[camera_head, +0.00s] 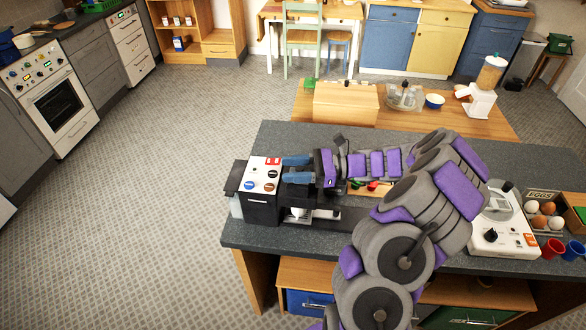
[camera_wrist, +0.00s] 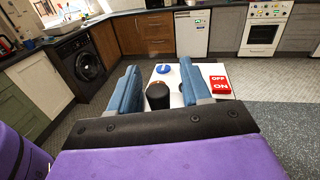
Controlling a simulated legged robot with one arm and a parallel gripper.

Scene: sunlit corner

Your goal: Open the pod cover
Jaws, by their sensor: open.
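The coffee machine (camera_head: 261,208) stands at the left end of the dark counter. Its white top (camera_wrist: 207,69) carries coloured round buttons and a red OFF/ON switch (camera_wrist: 220,85). A white cup (camera_head: 300,213) sits under its front. My gripper (camera_head: 283,168) is over the machine's right part, with its blue fingers apart and pointing left. In the wrist view a black rounded cylinder (camera_wrist: 158,96) shows between the fingers, nearer the left one. I cannot tell whether it is the pod cover or whether a finger touches it. Nothing is visibly gripped.
My arm crosses the counter (camera_head: 335,235) and hides its middle. A white appliance (camera_head: 500,238), an egg box (camera_head: 543,215) and red and blue cups stand at the right. A wooden table (camera_head: 400,118) is behind. The floor left of the counter is clear.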

